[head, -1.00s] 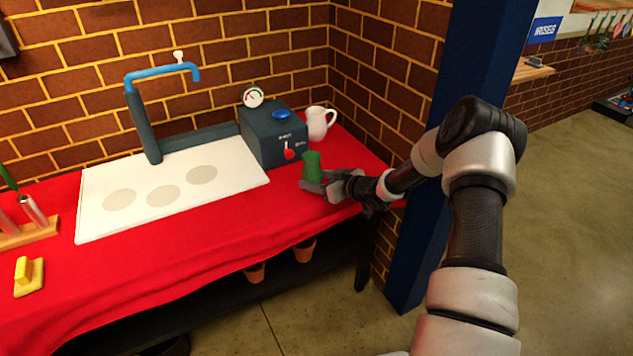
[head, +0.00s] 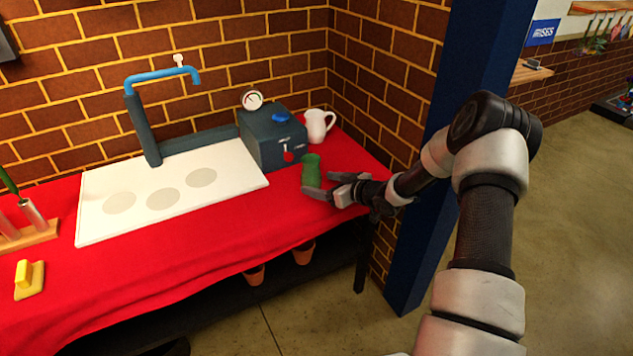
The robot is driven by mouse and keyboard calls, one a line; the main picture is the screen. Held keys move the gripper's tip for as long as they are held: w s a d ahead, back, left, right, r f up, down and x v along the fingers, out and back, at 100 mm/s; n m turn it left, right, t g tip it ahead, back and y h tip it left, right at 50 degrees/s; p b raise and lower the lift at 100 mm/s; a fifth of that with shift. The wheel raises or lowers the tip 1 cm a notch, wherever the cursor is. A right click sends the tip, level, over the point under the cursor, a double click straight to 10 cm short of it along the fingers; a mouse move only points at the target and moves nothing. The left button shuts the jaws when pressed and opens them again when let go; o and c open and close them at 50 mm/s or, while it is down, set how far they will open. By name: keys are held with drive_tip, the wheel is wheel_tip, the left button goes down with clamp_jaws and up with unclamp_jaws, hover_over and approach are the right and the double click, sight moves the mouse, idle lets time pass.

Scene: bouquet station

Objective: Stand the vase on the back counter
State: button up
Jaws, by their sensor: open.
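A small green vase (head: 311,170) stands upright on the red-covered counter (head: 215,230), in front of the dark box and near the counter's right end. My gripper (head: 318,184) reaches in from the right, low over the cloth. Its fingers are open and point left at the vase's base. The near finger's tip passes in front of the vase's foot. I cannot tell whether any finger touches it.
A dark box (head: 270,140) with a gauge and a white pitcher (head: 318,125) stand behind the vase. A white panel (head: 168,185) with grey circles lies to the left, under a blue-topped tap (head: 160,75). A blue post (head: 430,170) rises beside my arm.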

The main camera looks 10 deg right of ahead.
drive_tip(key=p+v, duration=0.1)
drive_tip(key=v, duration=0.8)
